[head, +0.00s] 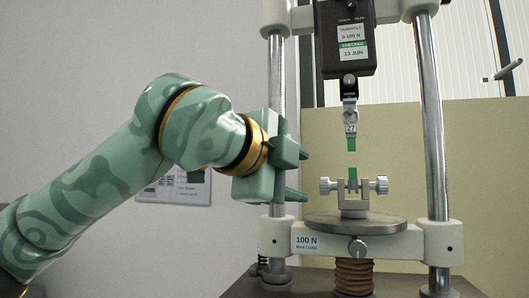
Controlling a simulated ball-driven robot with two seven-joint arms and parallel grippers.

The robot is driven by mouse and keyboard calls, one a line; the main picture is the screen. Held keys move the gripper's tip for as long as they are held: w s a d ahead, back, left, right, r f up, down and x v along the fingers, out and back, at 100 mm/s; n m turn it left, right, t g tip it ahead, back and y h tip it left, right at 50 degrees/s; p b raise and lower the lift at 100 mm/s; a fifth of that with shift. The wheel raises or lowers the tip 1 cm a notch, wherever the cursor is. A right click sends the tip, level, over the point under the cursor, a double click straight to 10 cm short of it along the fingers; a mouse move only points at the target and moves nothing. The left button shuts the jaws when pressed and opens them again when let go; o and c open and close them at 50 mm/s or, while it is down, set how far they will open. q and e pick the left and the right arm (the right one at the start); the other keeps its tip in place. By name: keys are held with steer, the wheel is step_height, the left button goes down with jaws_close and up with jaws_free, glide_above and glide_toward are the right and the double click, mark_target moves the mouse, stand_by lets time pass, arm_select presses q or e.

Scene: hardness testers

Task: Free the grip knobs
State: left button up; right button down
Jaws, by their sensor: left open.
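The lower grip (354,203) stands on the round metal plate of the tester. It has a left knob (326,186) and a right knob (382,186), both silver. A green strip piece (351,173) stands upright in this grip. Another green piece (351,144) hangs from the upper grip (350,112), with a small gap between the two. My left gripper (303,175) is open and empty, left of the left knob and apart from it, fingers pointing right. It hides part of the left column. My right gripper is out of view.
The tester's left column (277,75) and right column (432,120) flank the grips. A black force gauge (345,40) is above. The round plate (340,224) and white crossbar (400,245) lie below. A notice (185,187) hangs on the wall behind my arm.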

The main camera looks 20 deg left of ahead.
arm_select(q)
steer(key=v, duration=0.8)
steer(key=shift+p, duration=0.45)
steer(key=shift+s, duration=0.1)
